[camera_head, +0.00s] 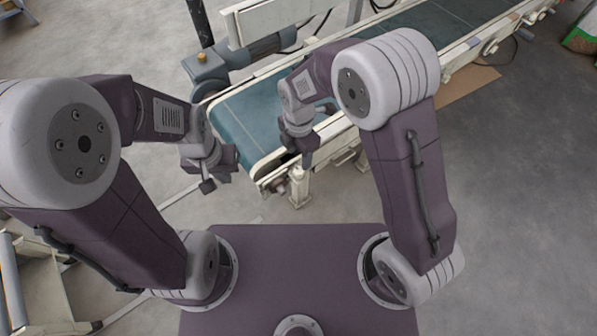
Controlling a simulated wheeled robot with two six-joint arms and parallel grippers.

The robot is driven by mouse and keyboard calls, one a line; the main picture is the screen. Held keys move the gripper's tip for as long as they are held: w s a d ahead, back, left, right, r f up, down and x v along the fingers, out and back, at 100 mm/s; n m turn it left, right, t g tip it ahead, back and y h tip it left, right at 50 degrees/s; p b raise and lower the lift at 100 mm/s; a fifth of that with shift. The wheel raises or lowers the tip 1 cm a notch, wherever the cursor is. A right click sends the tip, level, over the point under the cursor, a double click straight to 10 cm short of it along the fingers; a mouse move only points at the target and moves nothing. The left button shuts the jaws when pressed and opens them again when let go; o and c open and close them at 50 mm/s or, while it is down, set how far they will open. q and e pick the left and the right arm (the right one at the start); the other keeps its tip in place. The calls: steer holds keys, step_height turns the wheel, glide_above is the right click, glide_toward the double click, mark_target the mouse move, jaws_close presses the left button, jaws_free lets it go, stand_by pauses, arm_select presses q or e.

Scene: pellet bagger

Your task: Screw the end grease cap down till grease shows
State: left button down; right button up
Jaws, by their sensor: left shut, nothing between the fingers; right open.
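The near end of a conveyor with a dark teal belt (243,122) and pale side rails lies ahead of me. A small pale fitting (297,174) sits at its near right corner; I cannot tell whether this is the end grease cap, and no grease can be made out. My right gripper (307,160) points down just above this corner, close to the fitting. It is open, and whether it touches anything is unclear. My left gripper (217,182) is shut and empty, left of the conveyor's near end and apart from it.
A grey motor (255,52) with a yellow-orange knob stands at the conveyor's left side. More pale fittings (490,47) line the right rail. A cardboard sheet (470,84) lies on the floor beside it. A bag (581,42) stands far right.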

mark_target(299, 170)
step_height(299, 170, down, 9)
steer(key=b, duration=0.5)
steer(key=shift+r, duration=0.1)
jaws_close()
